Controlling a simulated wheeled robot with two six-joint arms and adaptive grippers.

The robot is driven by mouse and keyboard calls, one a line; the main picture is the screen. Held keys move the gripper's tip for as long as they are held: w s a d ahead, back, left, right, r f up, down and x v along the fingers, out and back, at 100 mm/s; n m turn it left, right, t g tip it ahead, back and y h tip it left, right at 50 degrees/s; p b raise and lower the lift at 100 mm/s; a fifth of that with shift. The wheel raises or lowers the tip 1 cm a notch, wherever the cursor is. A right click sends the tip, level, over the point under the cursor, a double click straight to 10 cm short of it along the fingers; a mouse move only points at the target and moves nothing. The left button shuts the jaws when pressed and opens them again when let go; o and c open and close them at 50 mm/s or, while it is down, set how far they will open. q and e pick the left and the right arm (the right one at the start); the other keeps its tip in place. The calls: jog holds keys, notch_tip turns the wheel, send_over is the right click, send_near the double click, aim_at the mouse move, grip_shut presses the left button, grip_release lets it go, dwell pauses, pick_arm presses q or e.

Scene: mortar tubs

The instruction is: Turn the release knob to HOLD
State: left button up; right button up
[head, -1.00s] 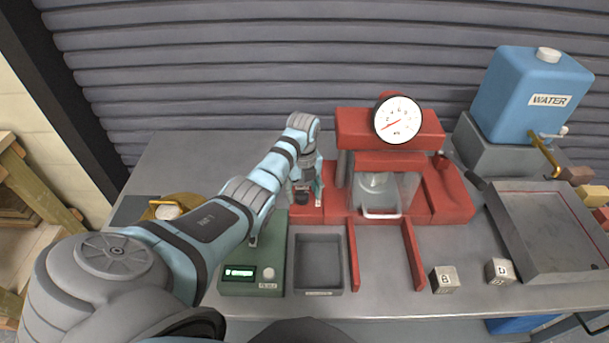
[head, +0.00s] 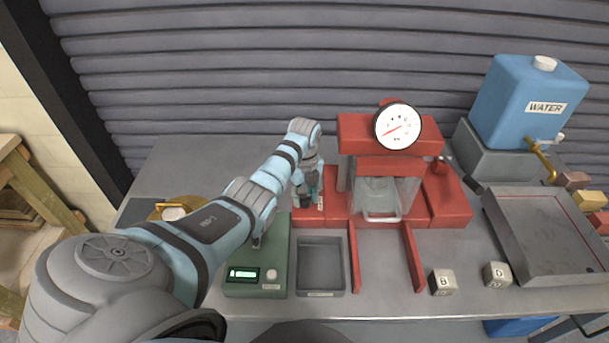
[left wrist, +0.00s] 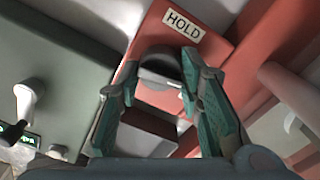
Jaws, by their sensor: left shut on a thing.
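The release knob (left wrist: 160,62) is dark and rounded with a pale band. It stands on the red base of the press (head: 337,205), beside a white label reading HOLD (left wrist: 183,26). My left gripper (head: 308,200) is at the left end of that base. In the left wrist view its teal-padded fingers (left wrist: 158,88) lie on either side of the knob, shut on it. In the head view the gripper mostly hides the knob. Which way the knob points is hard to tell. My right gripper is in neither view.
A green scale (head: 257,285) and a grey tray (head: 320,290) stand in front of the press. Red rails (head: 354,258) run forward from it. The gauge (head: 398,127) is above. Cubes B (head: 443,282) and D (head: 497,274) sit at right, near a blue water tank (head: 528,100).

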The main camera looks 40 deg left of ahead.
pick_arm(q)
jog(key=n+p, duration=0.2)
jog(key=n, duration=0.1)
jog(key=shift+s, duration=0.1)
jog(key=n, duration=0.3)
jog(key=shift+f, duration=0.1)
jog(key=n, duration=0.5)
jog(key=shift+n, duration=0.3)
jog(key=n, duration=0.4)
jog(key=shift+f+n, duration=0.15)
jog(key=shift+n, duration=0.15)
jog(key=o, duration=1.2)
jog(key=shift+a, duration=0.1)
